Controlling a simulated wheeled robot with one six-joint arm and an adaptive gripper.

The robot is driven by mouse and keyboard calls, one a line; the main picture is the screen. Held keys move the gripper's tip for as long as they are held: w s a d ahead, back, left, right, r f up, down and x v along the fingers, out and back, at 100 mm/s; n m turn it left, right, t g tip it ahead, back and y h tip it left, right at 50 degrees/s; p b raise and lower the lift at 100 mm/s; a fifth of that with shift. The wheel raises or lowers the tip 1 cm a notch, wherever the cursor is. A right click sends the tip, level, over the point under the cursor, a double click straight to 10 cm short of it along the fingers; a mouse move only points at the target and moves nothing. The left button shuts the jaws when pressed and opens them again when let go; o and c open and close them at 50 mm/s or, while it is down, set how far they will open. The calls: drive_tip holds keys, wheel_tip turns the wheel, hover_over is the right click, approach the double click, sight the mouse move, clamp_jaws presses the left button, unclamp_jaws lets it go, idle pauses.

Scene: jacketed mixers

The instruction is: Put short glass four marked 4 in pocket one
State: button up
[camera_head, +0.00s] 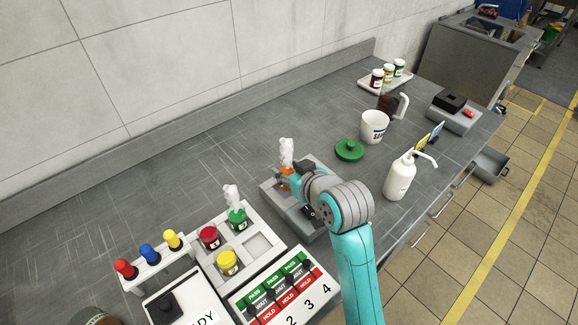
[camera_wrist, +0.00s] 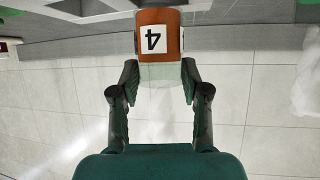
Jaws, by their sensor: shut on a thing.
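My gripper (camera_wrist: 150,95) is shut on short glass four (camera_wrist: 160,38), a clear glass with an orange band and a white label marked 4, which appears upside down in the wrist view. In the head view an orange bit of the glass (camera_head: 286,171) shows at my gripper (camera_head: 284,180), above a grey unit, with white vapour over it. Most of the glass is hidden there by my arm. A pale rack (camera_head: 243,262) with square pockets stands to the left and nearer. I cannot tell which is pocket one.
A panel (camera_head: 277,285) marked PASS, WAIT, HOLD lies in front of the rack. A stand with red, blue and yellow knobs (camera_head: 148,254) is left. A green lid (camera_head: 349,150), white pot (camera_head: 374,126) and pump bottle (camera_head: 400,178) stand right. The counter behind is clear.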

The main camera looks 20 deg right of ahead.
drive_tip(key=shift+f, duration=1.75)
drive_tip(key=shift+f, duration=0.1)
drive_tip(key=o, duration=1.3)
drive_tip(key=o, duration=0.5)
drive_tip(key=shift+r, duration=3)
